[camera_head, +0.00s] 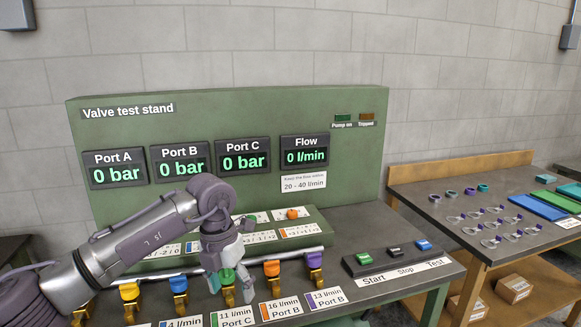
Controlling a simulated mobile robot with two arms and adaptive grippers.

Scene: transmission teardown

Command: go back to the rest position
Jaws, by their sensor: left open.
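My left arm comes in from the left, and my left gripper (226,270) points down over the front row of coloured valves. It is open. Its fingers are at the green-topped valve (228,277) above the "11 l/min Port C" label; I cannot tell whether they touch it. The green valve test stand (250,105) rises behind, with its displays reading 0 bar and 0 l/min. My right gripper is not in view.
Yellow (129,291), orange (271,268) and purple (313,260) valves stand close to the gripper. A Start/Stop/Test button panel (395,262) sits to the right. A side table (435,205) with rings and clips stands farther right.

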